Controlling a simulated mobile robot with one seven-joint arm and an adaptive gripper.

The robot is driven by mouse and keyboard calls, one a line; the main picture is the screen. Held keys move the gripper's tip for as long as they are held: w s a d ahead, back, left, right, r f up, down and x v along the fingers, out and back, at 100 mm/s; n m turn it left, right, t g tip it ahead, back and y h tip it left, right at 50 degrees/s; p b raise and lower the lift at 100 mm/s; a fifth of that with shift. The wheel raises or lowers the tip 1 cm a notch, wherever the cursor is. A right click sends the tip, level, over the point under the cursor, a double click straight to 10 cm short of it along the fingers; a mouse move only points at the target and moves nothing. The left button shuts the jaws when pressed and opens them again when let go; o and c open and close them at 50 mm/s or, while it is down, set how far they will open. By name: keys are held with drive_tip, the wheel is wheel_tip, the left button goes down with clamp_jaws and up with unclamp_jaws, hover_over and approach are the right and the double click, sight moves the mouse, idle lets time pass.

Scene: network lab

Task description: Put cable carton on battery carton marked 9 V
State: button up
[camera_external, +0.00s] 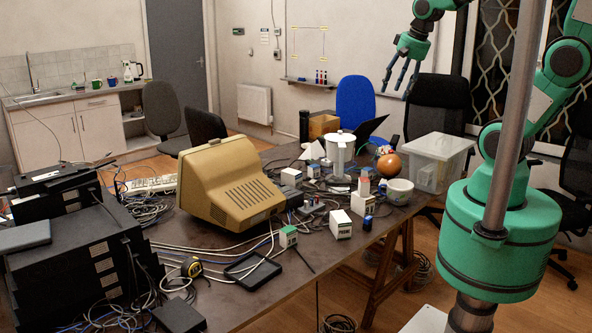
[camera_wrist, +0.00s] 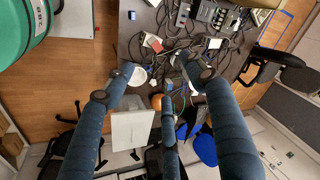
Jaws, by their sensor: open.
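The 9 V mark is too small to read, so I cannot tell which is the battery carton or the cable carton. My gripper (camera_external: 400,86) is open and empty, high above the table's far right side. Its three spread fingers show in the wrist view (camera_wrist: 160,76).
A white bowl (camera_external: 400,191), an orange ball (camera_external: 389,164) and a clear bin (camera_external: 438,160) are at the right. A beige monitor (camera_external: 228,185) fills the table's middle. Loose cables and small devices crowd the tabletop. A little blue item (camera_external: 367,223) stands beside the lettered carton.

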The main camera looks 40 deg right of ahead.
drive_tip(key=s+a+r+n+t, duration=0.1)
drive_tip(key=s+r+n, duration=0.3)
drive_tip(key=s+n, duration=0.3)
drive_tip(key=shift+s+a+r+t, duration=0.3)
drive_tip(key=shift+s+a, duration=0.05)
drive_tip(key=shift+s, duration=0.9)
wheel_tip(320, 180, down, 6)
drive_tip(key=b, duration=0.6)
drive_tip(key=shift+r, duration=0.1)
